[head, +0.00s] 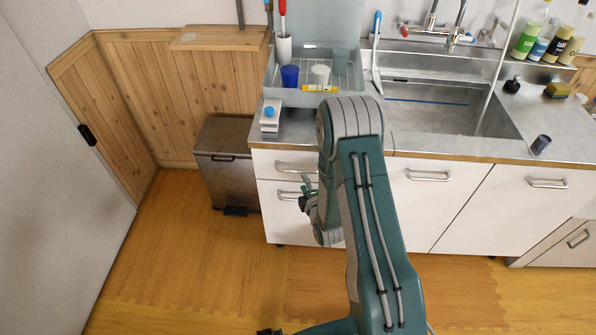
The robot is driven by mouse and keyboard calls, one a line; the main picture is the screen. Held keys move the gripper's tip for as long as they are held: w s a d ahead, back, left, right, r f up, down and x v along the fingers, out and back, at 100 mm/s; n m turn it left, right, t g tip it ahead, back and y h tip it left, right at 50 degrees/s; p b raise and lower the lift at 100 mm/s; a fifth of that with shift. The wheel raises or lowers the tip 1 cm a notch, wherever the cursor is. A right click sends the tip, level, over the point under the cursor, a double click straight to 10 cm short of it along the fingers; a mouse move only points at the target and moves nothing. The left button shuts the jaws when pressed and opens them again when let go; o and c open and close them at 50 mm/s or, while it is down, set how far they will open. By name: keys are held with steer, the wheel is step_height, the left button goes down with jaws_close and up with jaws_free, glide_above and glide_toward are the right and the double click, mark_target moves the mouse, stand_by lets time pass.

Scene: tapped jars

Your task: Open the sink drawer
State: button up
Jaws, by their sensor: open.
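The white sink cabinet (462,205) runs under the steel counter, with silver handles on its fronts. At its left end are an upper drawer handle (292,167) and a lower handle (288,196), one above the other. These fronts look shut. My gripper (307,190) is open, in front of the left fronts and close to the lower handle in the picture. I cannot tell whether it touches that handle. My arm hides the part of the cabinet right of the gripper.
A metal bin (226,165) stands left of the cabinet. A dish rack (310,97) with cups and a sink basin (450,110) are on top. Several bottles stand at the back right. The wooden floor (190,255) at left is clear. A white door (50,200) is far left.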

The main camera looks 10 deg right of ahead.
mark_target(298, 171)
steer(key=x, duration=0.7)
steer(key=shift+s, duration=0.1)
steer(key=shift+c, duration=0.3)
jaws_close()
